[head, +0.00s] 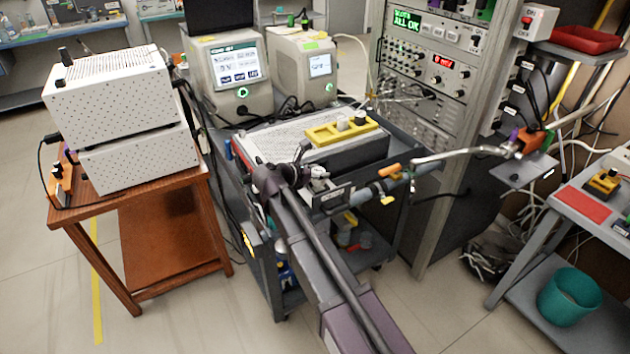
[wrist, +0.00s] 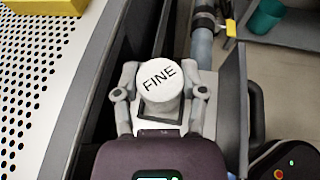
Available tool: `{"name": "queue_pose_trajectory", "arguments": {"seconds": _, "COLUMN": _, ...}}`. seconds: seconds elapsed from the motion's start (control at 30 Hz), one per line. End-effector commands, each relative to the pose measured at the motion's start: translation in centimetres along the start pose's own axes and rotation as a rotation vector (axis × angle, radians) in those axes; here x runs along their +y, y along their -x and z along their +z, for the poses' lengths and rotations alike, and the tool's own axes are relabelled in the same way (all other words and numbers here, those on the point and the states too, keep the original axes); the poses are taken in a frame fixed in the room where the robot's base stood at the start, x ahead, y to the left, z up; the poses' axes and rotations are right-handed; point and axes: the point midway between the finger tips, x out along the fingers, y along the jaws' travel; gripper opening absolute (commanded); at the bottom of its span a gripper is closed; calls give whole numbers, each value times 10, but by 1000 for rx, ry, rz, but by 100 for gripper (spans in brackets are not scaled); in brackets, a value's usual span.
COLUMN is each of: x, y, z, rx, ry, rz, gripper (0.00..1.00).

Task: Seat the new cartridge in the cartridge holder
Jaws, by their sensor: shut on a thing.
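My gripper (wrist: 160,98) is shut on a white round cartridge (wrist: 158,80) marked FINE, with one finger on each side of it. In the head view my gripper (head: 316,176) is at the front edge of the cart, just in front of the perforated box. A small grey open-topped housing (head: 330,196) lies right below it and may be the cartridge holder. I cannot tell whether the cartridge touches it; its underside is hidden.
The perforated box (head: 270,142) stands left of and behind my gripper. A grey pipe with orange and yellow fittings (head: 388,184) runs close on the right. Two instruments with screens (head: 236,75) stand behind. A dark upright panel (wrist: 232,112) is close right of the gripper in the wrist view.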

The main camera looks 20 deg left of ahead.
Motion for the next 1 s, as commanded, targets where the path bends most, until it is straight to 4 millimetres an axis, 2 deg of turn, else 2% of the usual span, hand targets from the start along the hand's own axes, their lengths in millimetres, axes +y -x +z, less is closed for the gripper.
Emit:
{"name": "queue_pose_trajectory", "arguments": {"seconds": 0.03, "x": 0, "y": -4, "z": -8, "rx": 0, "ry": 0, "rz": 0, "gripper": 6}}
{"name": "queue_pose_trajectory", "arguments": {"seconds": 0.23, "x": 0, "y": -9, "z": -21, "rx": 0, "ry": 0, "rz": 0, "gripper": 6}}
{"name": "queue_pose_trajectory", "arguments": {"seconds": 0.87, "x": 0, "y": -12, "z": -27, "rx": 0, "ry": 0, "rz": -1, "gripper": 6}}
{"name": "queue_pose_trajectory", "arguments": {"seconds": 0.9, "x": 0, "y": -12, "z": -26, "rx": 0, "ry": 0, "rz": -1, "gripper": 63}}
{"name": "queue_pose_trajectory", "arguments": {"seconds": 1.0, "x": -1, "y": -12, "z": -26, "rx": 0, "ry": -1, "rz": -1, "gripper": 88}}
